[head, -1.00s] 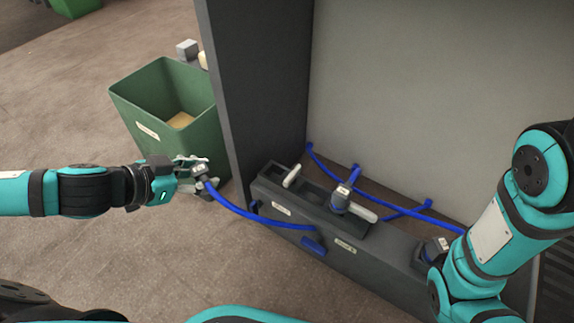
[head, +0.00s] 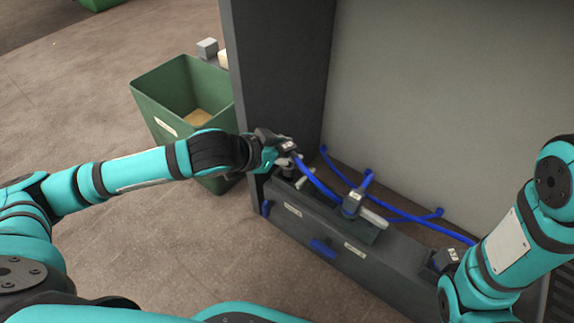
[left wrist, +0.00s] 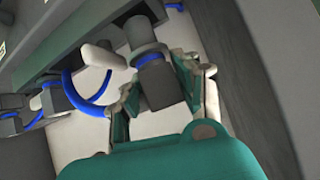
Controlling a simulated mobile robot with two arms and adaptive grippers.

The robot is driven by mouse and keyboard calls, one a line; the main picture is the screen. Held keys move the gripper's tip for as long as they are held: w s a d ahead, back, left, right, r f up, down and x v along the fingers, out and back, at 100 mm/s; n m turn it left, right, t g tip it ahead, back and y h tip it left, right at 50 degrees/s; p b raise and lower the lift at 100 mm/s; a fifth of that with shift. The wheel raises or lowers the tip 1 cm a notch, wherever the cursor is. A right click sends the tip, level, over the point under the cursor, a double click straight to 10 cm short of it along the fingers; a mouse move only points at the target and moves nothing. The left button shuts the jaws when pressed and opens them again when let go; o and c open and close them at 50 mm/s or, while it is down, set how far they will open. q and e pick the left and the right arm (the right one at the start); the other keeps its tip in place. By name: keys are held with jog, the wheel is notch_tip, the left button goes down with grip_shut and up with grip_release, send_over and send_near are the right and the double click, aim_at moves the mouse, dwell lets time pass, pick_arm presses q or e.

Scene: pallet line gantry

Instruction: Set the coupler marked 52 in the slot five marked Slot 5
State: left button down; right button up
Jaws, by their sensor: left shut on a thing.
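My left gripper (head: 283,150) is shut on a dark grey coupler (head: 287,146) with a blue hose. It holds it above the far left end of the dark slotted housing (head: 300,228). In the left wrist view the held coupler (left wrist: 163,86) has a blue collar and sits between the two fingers. Its number cannot be read. The housing has small white labels (head: 293,210) on its front, too small to read, so I cannot tell which is Slot 5. My right gripper is not in view; only the right arm shows.
Another coupler (head: 352,203) with a blue hose sits in the housing beside a white lever (head: 374,217). One more coupler (head: 447,260) is near my right arm. A green bin (head: 165,97) stands left of the dark upright panel (head: 275,80). Blue hoses lie behind the housing.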

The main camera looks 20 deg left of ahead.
pick_arm(q)
notch_tip(320, 180, down, 4)
jog(key=b, duration=0.3)
jog(key=shift+r, duration=0.35)
jog(key=shift+f, duration=0.2)
jog(key=c, duration=0.9)
grip_release()
jog(key=shift+c, duration=0.2)
jog(key=shift+s+a+r+p, duration=0.2)
jog(key=shift+s+r+p, duration=0.1)
jog(key=shift+r, duration=0.15)
jog(key=p+v, duration=0.5)
jog(key=v, duration=0.6)
